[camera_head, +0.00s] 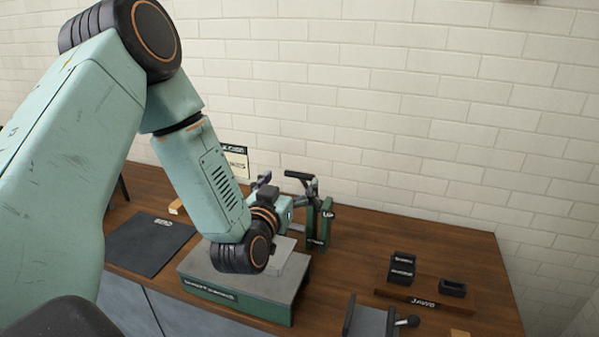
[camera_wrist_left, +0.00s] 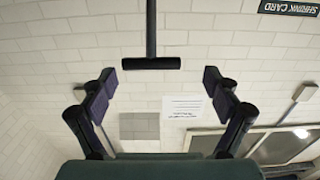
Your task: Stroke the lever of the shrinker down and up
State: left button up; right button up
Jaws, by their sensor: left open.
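The shrinker (camera_head: 322,228) is a narrow green upright tool at the back of the wooden bench. Its lever (camera_head: 297,175) has a black T-shaped grip at the top and stands raised. In the left wrist view the T-grip (camera_wrist_left: 151,63) hangs from the top edge on a dark stem. My left gripper (camera_head: 287,185) is at the lever's top. In the wrist view its two fingers (camera_wrist_left: 158,80) are spread wide, one on each side of the T-grip, with gaps to both. The gripper is open and empty. My left forearm hides part of the shrinker's surroundings. My right gripper is out of view.
A green block with a grey top (camera_head: 285,300) carries a pale sheet piece (camera_head: 291,264). A dark mat (camera_head: 148,243) lies left. A wooden jaws tray (camera_head: 430,302) and a ball-knobbed device (camera_head: 372,320) stand right. A brick wall (camera_head: 420,110) closes the back.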

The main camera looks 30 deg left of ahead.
aim_at(299, 175)
pick_arm(q)
jog(key=w, duration=0.2)
jog(key=w+d, duration=0.1)
jog(key=w, duration=0.1)
jog(key=shift+r, duration=0.3)
jog(key=shift+a+f, duration=0.25)
jog(key=shift+a, duration=0.5)
jog(key=shift+c, duration=0.8)
jog(key=shift+d+r, duration=0.2)
jog(key=shift+d, duration=0.35)
jog(key=c, duration=0.4)
jog(key=shift+a+f, duration=0.1)
jog(key=shift+a, duration=0.25)
jog(key=c, duration=0.5)
jog(key=shift+d, duration=0.15)
jog(key=c, duration=0.7)
jog(key=shift+o, duration=0.2)
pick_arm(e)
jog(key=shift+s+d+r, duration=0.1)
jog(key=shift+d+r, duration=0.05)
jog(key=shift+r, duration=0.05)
